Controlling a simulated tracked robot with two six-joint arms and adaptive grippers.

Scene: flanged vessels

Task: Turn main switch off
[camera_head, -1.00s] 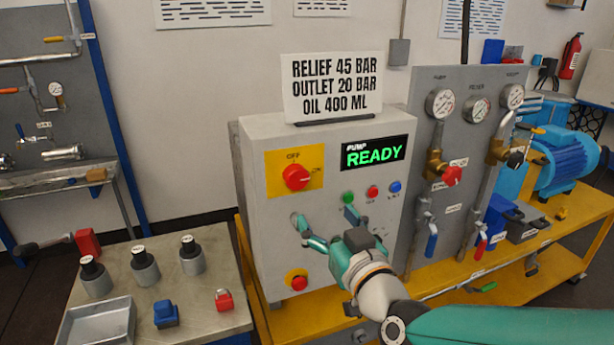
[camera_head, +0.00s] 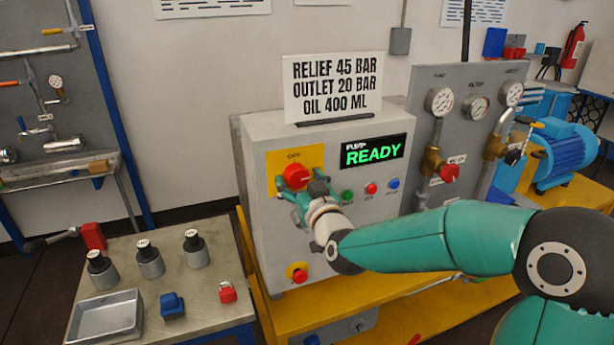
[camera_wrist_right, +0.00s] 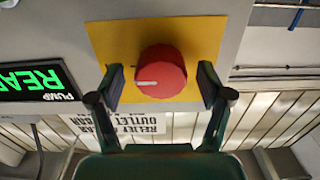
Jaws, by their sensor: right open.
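The main switch is a red round knob (camera_head: 297,176) on a yellow plate (camera_head: 314,157) marked OFF, on the front of the grey control box (camera_head: 254,220). In the right wrist view the red knob (camera_wrist_right: 161,71) has a white mark pointing to the picture's left, and the yellow plate (camera_wrist_right: 203,40) lies behind it. My right gripper (camera_head: 294,192) is at the knob in the head view, partly hiding the plate's lower part. In the wrist view its open fingers (camera_wrist_right: 160,85) stand one on each side of the knob, with gaps visible. My left gripper is not in view.
The green READY display (camera_head: 372,152) and green, red and blue buttons sit right of the knob. A red button (camera_head: 298,273) is below. A sign (camera_head: 333,87) stands on the box. A bench (camera_head: 206,290) with relief parts and a metal tray (camera_head: 104,318) is at left.

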